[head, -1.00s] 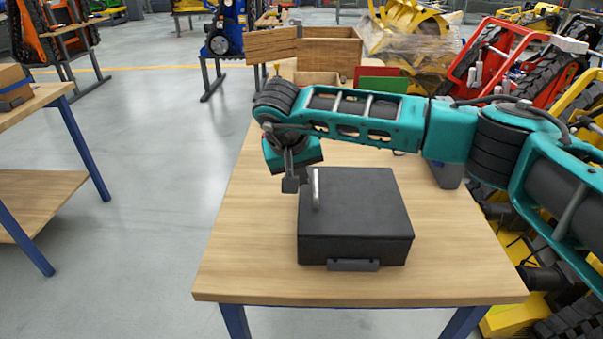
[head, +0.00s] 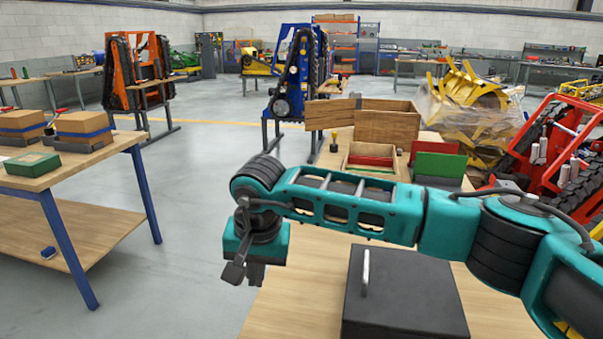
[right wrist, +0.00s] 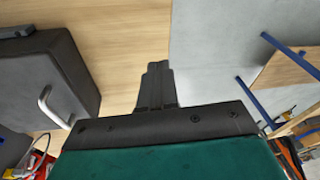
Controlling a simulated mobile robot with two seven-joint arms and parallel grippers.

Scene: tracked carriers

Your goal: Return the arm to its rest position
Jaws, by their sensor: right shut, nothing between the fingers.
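My right arm comes in from the right of the head view, teal with black joints. My right gripper (head: 243,273) is shut and empty, beyond the left edge of the table top. It also shows in the right wrist view (right wrist: 156,68), pointing away from the camera with its fingers together. A black box (head: 403,295) with a metal handle (head: 366,272) stands on the wooden table (head: 290,290). The box also shows at the left of the right wrist view (right wrist: 60,75), apart from the gripper. My left gripper is not in view.
A wooden crate (head: 388,125) and red and green panels (head: 440,164) stand at the table's far end. A second table (head: 75,165) at left holds cardboard boxes (head: 83,126) and a green box (head: 33,164). Open floor (head: 195,215) lies between the tables.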

